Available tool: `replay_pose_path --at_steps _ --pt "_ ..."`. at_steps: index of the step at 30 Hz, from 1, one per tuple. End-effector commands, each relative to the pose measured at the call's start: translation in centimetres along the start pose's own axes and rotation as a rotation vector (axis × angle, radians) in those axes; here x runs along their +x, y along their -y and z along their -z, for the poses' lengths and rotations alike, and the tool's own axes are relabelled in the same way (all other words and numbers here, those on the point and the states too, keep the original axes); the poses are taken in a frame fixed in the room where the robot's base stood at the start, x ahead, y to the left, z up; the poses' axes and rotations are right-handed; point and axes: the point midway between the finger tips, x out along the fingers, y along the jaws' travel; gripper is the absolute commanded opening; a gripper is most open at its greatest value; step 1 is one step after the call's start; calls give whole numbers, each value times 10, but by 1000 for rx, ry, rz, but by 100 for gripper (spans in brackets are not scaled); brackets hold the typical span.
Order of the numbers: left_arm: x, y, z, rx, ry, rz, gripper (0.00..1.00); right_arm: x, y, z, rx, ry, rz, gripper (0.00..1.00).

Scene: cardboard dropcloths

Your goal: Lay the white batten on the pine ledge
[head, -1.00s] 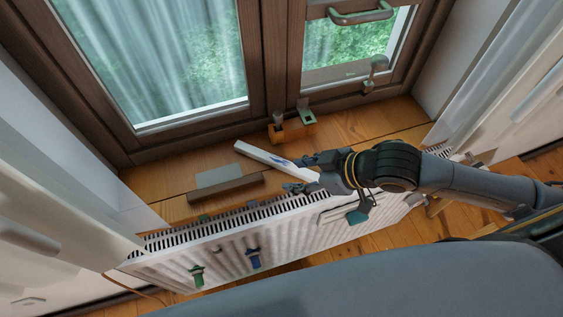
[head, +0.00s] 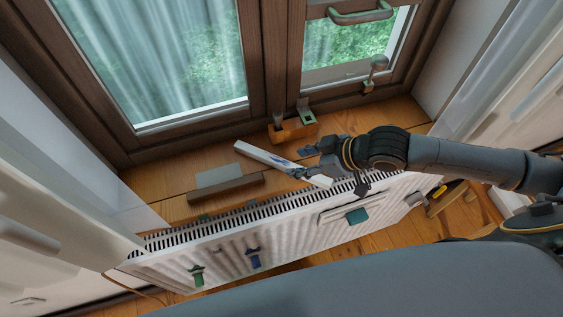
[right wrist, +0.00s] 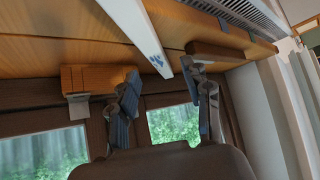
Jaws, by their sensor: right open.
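The white batten (head: 262,155) lies slantwise on the pine ledge (head: 160,182) below the window. Its near end reaches out over the radiator grille. My right gripper (head: 298,162) is open over the batten's near half, with the fingers beside it. In the right wrist view the batten (right wrist: 140,35) crosses between the two open fingertips (right wrist: 160,70), closer to the right finger, and the ledge (right wrist: 40,50) is behind it. I cannot tell if a finger touches the batten. My left gripper is not in view.
A dark brown strip (head: 225,190) and a grey plate (head: 219,176) lie left of the batten. An orange-brown block (head: 288,132) stands at the window frame. The white radiator (head: 225,245) runs along the ledge's front. Ledge to the right is clear.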

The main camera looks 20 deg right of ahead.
Motion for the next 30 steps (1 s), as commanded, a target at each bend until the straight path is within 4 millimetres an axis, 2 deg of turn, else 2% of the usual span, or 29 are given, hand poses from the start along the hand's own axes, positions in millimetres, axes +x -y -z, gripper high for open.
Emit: replay_pose_path --at_steps 7,15,24,25,26,30 --pt "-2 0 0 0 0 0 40 16 -2 2 -1 -1 0 49" --pt "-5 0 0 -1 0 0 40 54 -6 4 -1 -2 1 49" --pt "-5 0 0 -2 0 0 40 60 -6 3 -3 0 0 49" --pt "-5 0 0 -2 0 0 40 60 -6 3 -3 0 0 47" --pt "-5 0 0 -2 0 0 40 60 -6 3 -3 0 0 41" --pt "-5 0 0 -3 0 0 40 60 -6 3 -2 0 0 12"
